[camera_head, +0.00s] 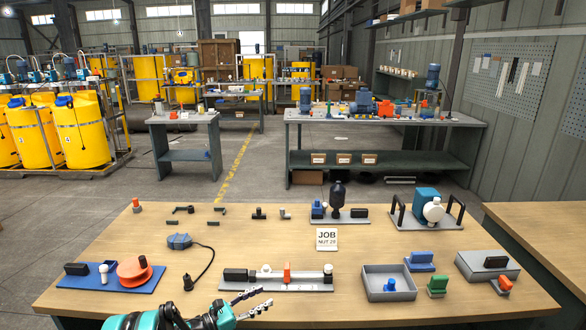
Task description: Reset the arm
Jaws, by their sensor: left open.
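My left gripper (255,301) shows at the bottom of the head view, its arm coming in from the lower left. Its two grey fingers are spread apart and hold nothing. It is over the front edge of the wooden table (350,255), just in front of a pale rail fixture (290,280) with an orange part on it. My teal and black arm (170,319) is partly cut off by the frame's lower edge. My right gripper is not in view.
A blue board with an orange disc (134,270) lies at left. A grey tray (388,284) with a blue part and a green block (437,285) stand at right. A sign (327,239), a pump unit (428,207) and small fittings stand farther back. Bare wood lies between them.

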